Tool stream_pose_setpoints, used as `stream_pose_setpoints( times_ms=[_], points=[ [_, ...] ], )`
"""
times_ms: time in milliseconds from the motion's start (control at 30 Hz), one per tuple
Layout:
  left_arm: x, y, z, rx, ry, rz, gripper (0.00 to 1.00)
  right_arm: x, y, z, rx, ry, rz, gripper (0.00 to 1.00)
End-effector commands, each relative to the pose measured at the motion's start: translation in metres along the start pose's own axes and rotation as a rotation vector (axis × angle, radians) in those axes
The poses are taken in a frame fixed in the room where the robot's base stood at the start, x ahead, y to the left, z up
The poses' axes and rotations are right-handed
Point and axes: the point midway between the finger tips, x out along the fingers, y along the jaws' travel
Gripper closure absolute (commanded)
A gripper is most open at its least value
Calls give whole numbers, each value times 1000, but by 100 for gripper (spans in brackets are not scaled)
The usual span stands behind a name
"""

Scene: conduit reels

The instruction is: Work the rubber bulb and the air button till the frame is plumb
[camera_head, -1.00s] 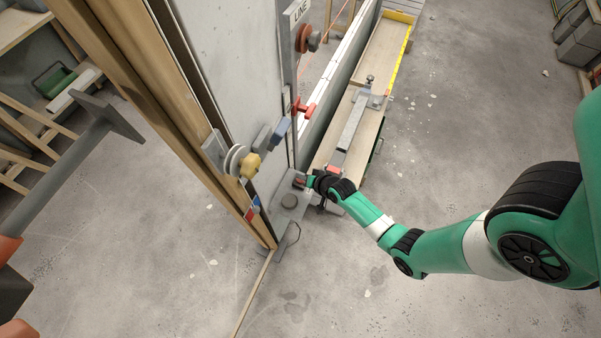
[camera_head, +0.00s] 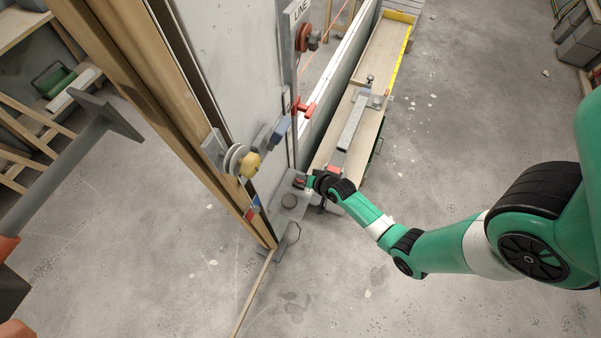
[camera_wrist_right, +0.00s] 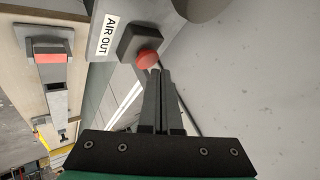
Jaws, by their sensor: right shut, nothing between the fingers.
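The air button is a red dome (camera_wrist_right: 148,59) on a black block beside the label "AIR OUT" in the right wrist view. My right gripper (camera_wrist_right: 155,72) is shut and empty, its fingertips at the button. Whether they press it I cannot tell. In the head view my right gripper (camera_head: 308,181) reaches the grey box (camera_head: 278,225) low beside the frame. The tall wooden frame (camera_head: 130,80) leans across the head view. My left gripper is not seen.
A yellow knob (camera_head: 249,165) and a red handle (camera_head: 305,108) stick out by the pale panel (camera_head: 235,70). A long wooden tray (camera_head: 383,50) lies beyond my right gripper. Grey blocks (camera_head: 580,45) stand far right.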

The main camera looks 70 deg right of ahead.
Motion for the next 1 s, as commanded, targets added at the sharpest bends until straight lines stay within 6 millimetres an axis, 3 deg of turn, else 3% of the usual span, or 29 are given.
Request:
stream_pose_setpoints(
  times_ms=[1000],
  points=[
    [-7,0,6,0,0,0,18,8,6,6,0,0,0,100]
  ],
)
